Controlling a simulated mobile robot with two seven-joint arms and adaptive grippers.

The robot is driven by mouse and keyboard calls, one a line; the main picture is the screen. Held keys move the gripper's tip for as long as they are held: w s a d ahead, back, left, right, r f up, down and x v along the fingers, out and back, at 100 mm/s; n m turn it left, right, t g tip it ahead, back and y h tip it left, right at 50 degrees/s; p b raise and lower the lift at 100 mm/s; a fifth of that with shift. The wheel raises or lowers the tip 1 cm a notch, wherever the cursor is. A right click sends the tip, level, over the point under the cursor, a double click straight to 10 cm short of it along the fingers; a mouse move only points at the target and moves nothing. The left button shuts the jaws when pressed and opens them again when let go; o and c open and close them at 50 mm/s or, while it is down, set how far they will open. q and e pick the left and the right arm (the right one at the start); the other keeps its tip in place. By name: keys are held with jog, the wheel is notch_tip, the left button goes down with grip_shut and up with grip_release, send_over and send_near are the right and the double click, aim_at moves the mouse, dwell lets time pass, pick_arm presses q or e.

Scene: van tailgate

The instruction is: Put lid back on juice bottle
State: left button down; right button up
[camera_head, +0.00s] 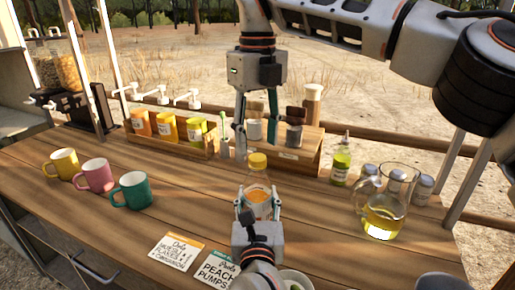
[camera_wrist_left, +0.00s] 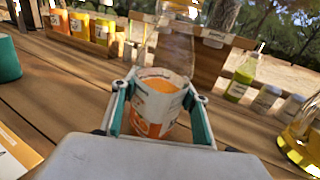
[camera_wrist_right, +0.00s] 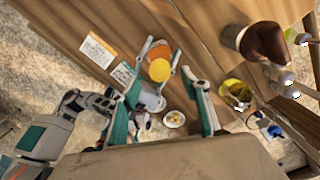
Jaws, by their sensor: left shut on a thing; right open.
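The juice bottle (camera_head: 262,196) is clear with orange juice and an orange-white label. It stands upright on the wooden counter. My left gripper (camera_head: 262,208) is shut around its lower body; the left wrist view shows the label (camera_wrist_left: 155,118) between the fingers. The yellow lid (camera_head: 257,160) is at the bottle's top; I cannot tell how well it is seated. From above it shows in the right wrist view (camera_wrist_right: 159,70). My right gripper (camera_head: 257,140) points down, open and empty, just above the lid. The left wrist view cuts off the bottle's top.
A glass jug (camera_head: 385,215) with yellow liquid and a green-yellow bottle (camera_head: 341,162) stand at the right. A wooden caddy (camera_head: 290,150) is behind the bottle. A green mug (camera_head: 131,192) and other mugs stand left. Paper cards (camera_head: 176,252) lie in front.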

jog(key=shift+r, duration=2.1)
pick_arm(q)
jog(key=c, duration=1)
grip_release()
jog(key=shift+c, duration=0.2)
jog(key=s, duration=1.2)
jog(key=shift+s, duration=0.15)
pick_arm(e)
jog(key=shift+s, duration=0.1)
